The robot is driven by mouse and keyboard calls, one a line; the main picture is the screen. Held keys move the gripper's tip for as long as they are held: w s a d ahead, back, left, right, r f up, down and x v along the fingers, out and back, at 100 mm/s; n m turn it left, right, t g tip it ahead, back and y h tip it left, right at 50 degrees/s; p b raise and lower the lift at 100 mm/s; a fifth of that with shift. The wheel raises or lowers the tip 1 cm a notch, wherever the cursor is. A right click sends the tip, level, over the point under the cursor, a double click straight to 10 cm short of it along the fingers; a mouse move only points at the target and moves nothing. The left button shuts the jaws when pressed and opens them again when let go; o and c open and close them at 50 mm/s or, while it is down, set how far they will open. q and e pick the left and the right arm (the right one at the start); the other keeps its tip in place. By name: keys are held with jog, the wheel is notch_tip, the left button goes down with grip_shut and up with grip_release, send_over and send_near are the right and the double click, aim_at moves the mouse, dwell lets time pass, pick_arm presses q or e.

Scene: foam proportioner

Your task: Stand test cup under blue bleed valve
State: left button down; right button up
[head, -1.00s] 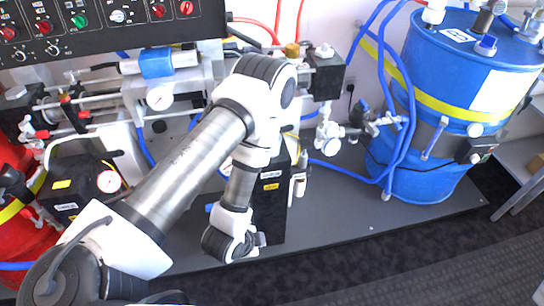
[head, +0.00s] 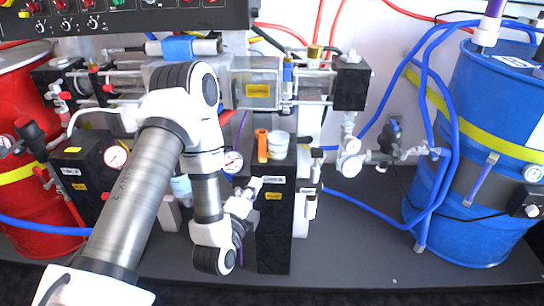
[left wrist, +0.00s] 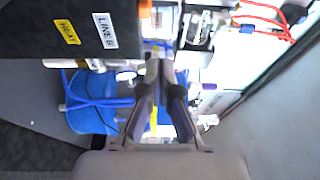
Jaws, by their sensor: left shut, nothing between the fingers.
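A pale cup-like container (head: 278,142) stands upright on top of a black box (head: 274,225), beside an orange part (head: 262,145); it may be the test cup. A second pale cup-shaped thing (head: 181,188) is partly hidden behind my left arm. My left gripper (head: 242,204) is at the box's left side, below the top, apart from the cup. In the left wrist view its fingers (left wrist: 160,88) are shut and empty. A metal valve fitting (head: 397,154) sits left of the blue drum; I cannot tell if it is the blue bleed valve. My right gripper is out of view.
The blue drum (head: 470,160) with looping blue hoses stands at the right. A red drum (head: 25,215) stands at the left. Pumps and pipework line the wall behind. The grey bench (head: 350,250) is clear at front between the black box and the blue drum.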

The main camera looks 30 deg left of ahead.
aim_at(275, 151)
pick_arm(q)
jog(key=p+x, duration=1)
jog(key=x, duration=0.2)
jog(key=shift+w, duration=0.1)
jog(key=shift+w+a, duration=0.1)
jog(key=shift+w, duration=0.4)
jog(key=shift+w, duration=0.1)
jog(key=b+x, duration=0.1)
jog(key=x, duration=0.2)
jog(key=shift+w+a, duration=0.1)
jog(key=shift+w, duration=0.2)
jog(key=shift+s, duration=0.1)
